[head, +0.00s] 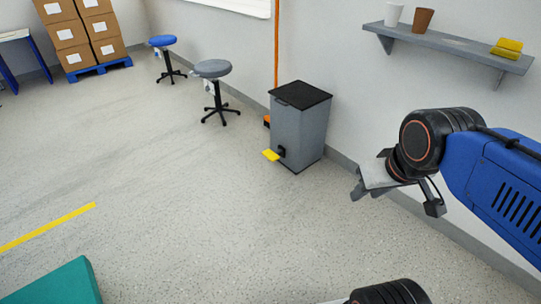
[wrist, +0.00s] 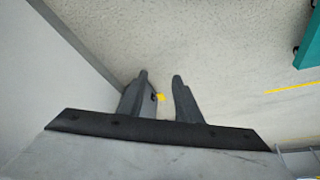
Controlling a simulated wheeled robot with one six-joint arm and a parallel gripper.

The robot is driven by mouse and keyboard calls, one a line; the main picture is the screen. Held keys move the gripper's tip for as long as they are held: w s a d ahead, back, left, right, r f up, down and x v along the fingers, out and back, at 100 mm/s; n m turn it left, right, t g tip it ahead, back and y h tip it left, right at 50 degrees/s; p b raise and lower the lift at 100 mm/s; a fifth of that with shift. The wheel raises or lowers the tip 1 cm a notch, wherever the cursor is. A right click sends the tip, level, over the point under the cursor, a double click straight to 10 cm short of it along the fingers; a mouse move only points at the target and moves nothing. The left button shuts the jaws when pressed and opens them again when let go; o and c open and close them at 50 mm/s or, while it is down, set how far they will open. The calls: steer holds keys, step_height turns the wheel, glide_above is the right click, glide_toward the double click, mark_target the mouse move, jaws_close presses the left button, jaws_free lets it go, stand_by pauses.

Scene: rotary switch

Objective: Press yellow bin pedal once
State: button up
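The grey pedal bin (head: 298,130) with a black lid stands upright on the floor against the wall in the head view. Its yellow pedal (head: 271,155) sticks out low at its front left. My gripper (head: 356,188) is to the right of the bin, in the air and apart from the bin and pedal. In the wrist view my gripper (wrist: 159,77) shows two grey fingers with a gap between them, so it is open and empty. A small yellow patch, the pedal (wrist: 160,97), shows in that gap, beyond the fingers. The bin body is mostly hidden there.
A grey stool (head: 211,70) and a blue stool (head: 162,42) stand left of the bin. A wall shelf (head: 450,48) holds cups and a yellow item. A teal block (head: 58,284) is at bottom left. The floor before the pedal is clear.

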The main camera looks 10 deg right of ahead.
steer(key=shift+a, duration=0.4)
steer(key=shift+c, duration=0.3)
